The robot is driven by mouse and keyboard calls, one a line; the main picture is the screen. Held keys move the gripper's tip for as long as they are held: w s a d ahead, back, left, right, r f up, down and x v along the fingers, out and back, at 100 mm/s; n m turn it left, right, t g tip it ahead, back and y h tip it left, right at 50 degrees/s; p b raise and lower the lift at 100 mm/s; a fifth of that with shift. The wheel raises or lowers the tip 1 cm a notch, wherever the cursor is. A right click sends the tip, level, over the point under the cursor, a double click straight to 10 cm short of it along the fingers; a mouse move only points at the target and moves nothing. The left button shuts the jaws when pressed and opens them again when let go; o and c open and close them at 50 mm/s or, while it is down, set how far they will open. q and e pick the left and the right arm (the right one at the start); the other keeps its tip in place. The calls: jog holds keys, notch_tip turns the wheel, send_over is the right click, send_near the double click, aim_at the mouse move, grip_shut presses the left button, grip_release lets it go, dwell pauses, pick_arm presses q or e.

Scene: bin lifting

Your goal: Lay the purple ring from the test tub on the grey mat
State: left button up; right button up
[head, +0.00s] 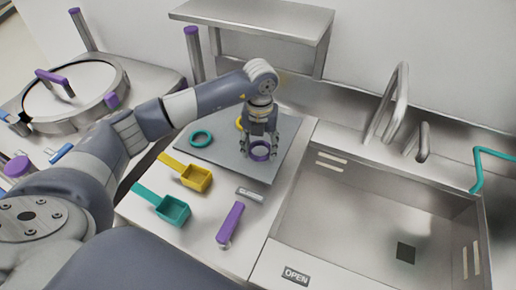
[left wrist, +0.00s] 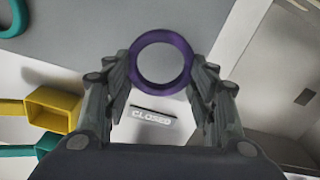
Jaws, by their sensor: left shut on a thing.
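The purple ring (head: 260,154) is between the fingertips of my left gripper (head: 259,148), which is shut on it. In the head view the ring appears over the near right part of the grey mat (head: 222,156); I cannot tell whether it touches the mat. In the left wrist view the purple ring (left wrist: 161,62) lies across the two fingers of my left gripper (left wrist: 161,75), with the grey mat (left wrist: 70,45) behind it. A metal basin (head: 350,215) is at the right; I cannot tell if it is the test tub. My right gripper is out of view.
A teal ring (head: 200,138) lies on the mat, and a yellow item (head: 239,124) is mostly hidden behind my gripper. Yellow (head: 195,178) and teal (head: 173,210) scoops and a purple-handled item (head: 230,222) lie in front. A metal shelf (head: 255,22) stands behind.

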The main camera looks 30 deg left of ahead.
pick_arm(q)
jog(key=shift+w+a, duration=0.1)
jog(key=shift+a, duration=0.2)
jog(key=shift+f+p, duration=0.35)
notch_tip(320, 180, down, 2)
jog(key=shift+f+p, duration=0.1)
jog(key=shift+p, duration=0.5)
jog(key=shift+f, duration=0.55)
jog(key=o, duration=0.9)
jog(key=shift+c, duration=0.2)
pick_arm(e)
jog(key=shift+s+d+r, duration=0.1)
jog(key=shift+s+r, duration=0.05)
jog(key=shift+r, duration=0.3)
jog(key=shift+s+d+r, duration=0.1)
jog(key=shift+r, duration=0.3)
pick_arm(q)
jog(key=shift+r, duration=0.15)
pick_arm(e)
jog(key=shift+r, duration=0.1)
